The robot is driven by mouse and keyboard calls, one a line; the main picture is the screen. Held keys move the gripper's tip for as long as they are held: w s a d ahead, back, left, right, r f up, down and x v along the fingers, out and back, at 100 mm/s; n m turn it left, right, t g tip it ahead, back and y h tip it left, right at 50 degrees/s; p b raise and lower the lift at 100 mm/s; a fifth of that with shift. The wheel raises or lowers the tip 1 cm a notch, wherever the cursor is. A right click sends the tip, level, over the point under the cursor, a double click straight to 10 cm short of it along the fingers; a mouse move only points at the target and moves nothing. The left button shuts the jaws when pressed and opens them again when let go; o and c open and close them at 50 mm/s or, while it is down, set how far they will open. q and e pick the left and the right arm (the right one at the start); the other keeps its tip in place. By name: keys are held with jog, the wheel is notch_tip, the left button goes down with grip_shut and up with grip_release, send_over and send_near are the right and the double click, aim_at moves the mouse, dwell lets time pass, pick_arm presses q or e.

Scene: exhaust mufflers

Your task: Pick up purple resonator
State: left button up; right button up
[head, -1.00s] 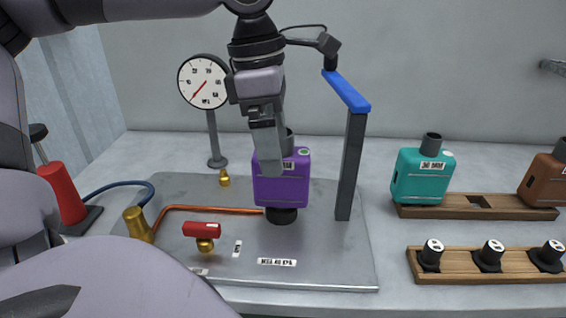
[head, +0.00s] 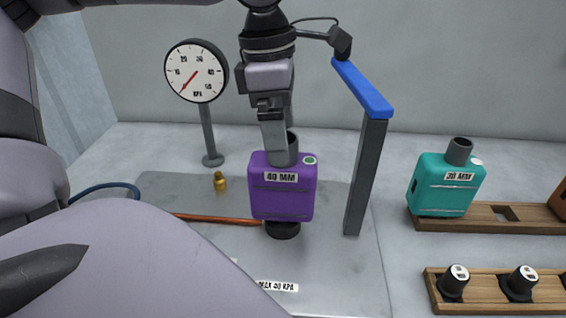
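The purple resonator (head: 284,200) stands upright on a black round base (head: 283,230) on the grey metal plate. It has a "40 MM" label, a green dot at its top right and a grey neck on top. My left gripper (head: 277,150) points straight down at the neck. One finger overlaps the front of the neck and reaches the top of the body. The other finger is mostly hidden behind it, so I cannot tell whether they close on the neck. My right gripper is not in view.
A dark post with a blue top bar (head: 363,88) stands close right of the resonator. A pressure gauge (head: 196,72) stands behind left. A teal resonator (head: 447,185) sits on a wooden rack at right. A second rack (head: 480,306) holds black plugs.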

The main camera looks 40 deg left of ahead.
aim_at(283, 187)
pick_arm(q)
jog(key=shift+w+d+f, duration=0.1)
jog(key=shift+w+f, duration=0.05)
jog(key=shift+f, duration=1)
jog(key=shift+w+f, duration=0.1)
jog(key=shift+f, duration=1)
jog(key=c, duration=1.1)
jog(key=shift+o, duration=0.2)
jog(key=shift+r, duration=0.1)
jog(key=shift+w+r, duration=0.1)
